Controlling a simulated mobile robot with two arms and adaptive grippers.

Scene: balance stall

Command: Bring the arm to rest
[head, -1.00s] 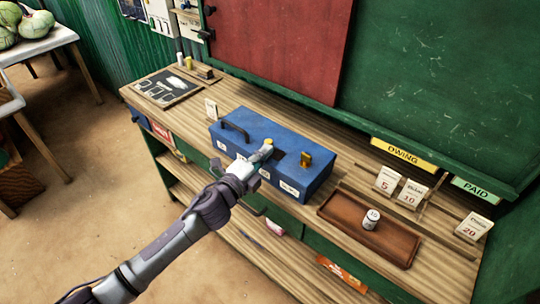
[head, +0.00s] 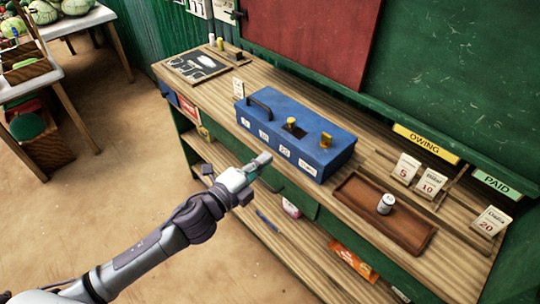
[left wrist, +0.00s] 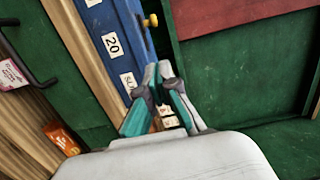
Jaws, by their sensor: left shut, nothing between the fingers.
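My left gripper (head: 256,165) is shut and empty in the head view. It hangs in front of the counter, short of the blue box, and does not touch it. In the left wrist view its fingertips (left wrist: 160,75) meet in front of the box's labelled side. The blue box (head: 305,120) stands on the counter, with a dark handle, a dark opening in its lid, and two yellow pieces on top. It also shows in the left wrist view (left wrist: 125,15). My right gripper is in neither view.
The wooden counter (head: 215,90) holds a brown tray (head: 350,188) with a white cylinder (head: 385,204) and several price cards. A lower shelf (head: 300,255) holds small packets. Open floor (head: 110,200) lies to the left of the counter.

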